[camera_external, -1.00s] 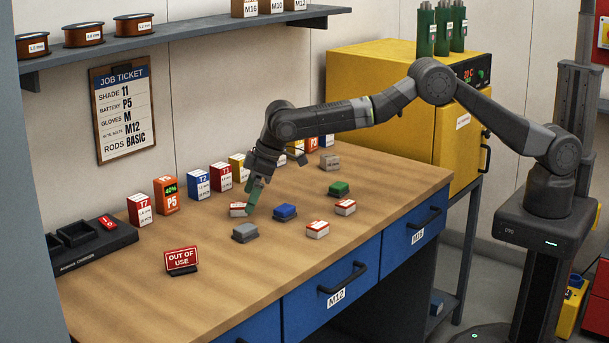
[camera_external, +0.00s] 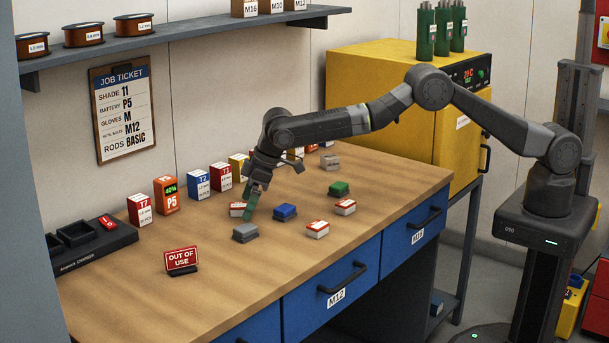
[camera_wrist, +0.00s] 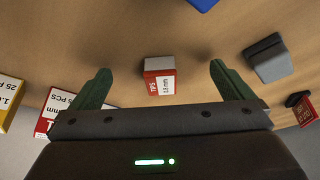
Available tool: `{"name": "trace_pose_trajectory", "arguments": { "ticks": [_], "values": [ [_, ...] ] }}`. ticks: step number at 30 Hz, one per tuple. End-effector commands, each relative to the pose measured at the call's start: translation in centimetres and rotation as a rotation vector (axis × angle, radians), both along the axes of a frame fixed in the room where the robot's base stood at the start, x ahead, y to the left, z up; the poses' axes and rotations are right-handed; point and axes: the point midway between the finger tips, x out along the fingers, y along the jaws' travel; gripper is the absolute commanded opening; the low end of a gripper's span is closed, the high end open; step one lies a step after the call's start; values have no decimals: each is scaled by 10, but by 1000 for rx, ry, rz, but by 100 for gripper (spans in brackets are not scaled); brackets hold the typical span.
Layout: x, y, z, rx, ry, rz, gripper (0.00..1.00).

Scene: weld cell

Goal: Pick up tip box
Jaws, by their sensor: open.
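A small tip box (camera_wrist: 160,76) with a white top and a red side marked "TIPS" lies on the wooden bench. In the external view the same box (camera_external: 237,209) is partly behind my fingers. My gripper (camera_external: 250,201) is tilted down over it, its green fingers spread. In the wrist view my gripper (camera_wrist: 160,70) is open, with the box apart from both fingers and roughly midway between them. Two similar red-and-white boxes lie to the right, one near the front (camera_external: 317,229) and one farther back (camera_external: 345,207).
A blue block (camera_external: 285,212) and a grey block (camera_external: 245,232) lie close to my gripper. A green block (camera_external: 339,188) is farther right. A row of upright cartons (camera_external: 199,184) lines the wall side. An "OUT OF USE" sign (camera_external: 181,260) stands at front left, with bare bench (camera_external: 235,275) beside it.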

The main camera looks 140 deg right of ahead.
Motion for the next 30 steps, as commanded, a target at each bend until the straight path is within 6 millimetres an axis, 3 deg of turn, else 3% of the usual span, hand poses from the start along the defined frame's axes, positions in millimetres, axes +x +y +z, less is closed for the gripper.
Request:
{"name": "trace_pose_trajectory", "arguments": {
  "ticks": [1, 5, 14, 17, 21, 23, 30],
  "values": [
    [0, 0, 0, 0, 0, 0, 94],
    [0, 0, 0, 0, 0, 0, 69],
    [0, 0, 3, -1, -1, 0, 67],
    [0, 0, 18, -3, -3, 0, 67],
    [1, 0, 59, -4, -6, 0, 67],
    [14, 11, 47, -2, -41, 25, 67],
    [67, 53, 43, -28, -237, 107, 67]
  ]
}}
